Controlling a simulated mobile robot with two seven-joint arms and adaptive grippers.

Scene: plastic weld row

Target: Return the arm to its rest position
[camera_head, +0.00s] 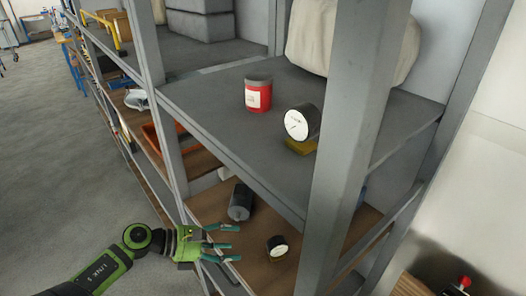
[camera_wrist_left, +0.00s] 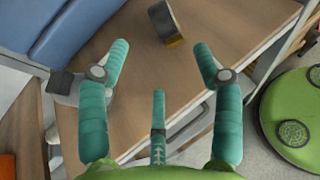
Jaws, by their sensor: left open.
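My left gripper (camera_head: 226,243) reaches in from the left on a green and dark arm. Its teal fingers are spread and empty, beside the edge of the lower wooden shelf (camera_head: 211,207). In the left wrist view the open fingers (camera_wrist_left: 160,75) show over the shelf's wooden board (camera_wrist_left: 143,75), with nothing between them. A small dark round gauge (camera_head: 278,246) stands on that shelf to the right of the fingers, apart from them. My right gripper is not in view.
A dark cylinder (camera_head: 240,202) lies on the lower shelf. The upper grey shelf (camera_head: 215,98) holds a red can (camera_head: 258,95), a white-faced gauge (camera_head: 302,122) and a pale sack (camera_head: 352,40). A grey upright post (camera_head: 352,130) stands at the right. Open floor (camera_head: 60,150) lies to the left.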

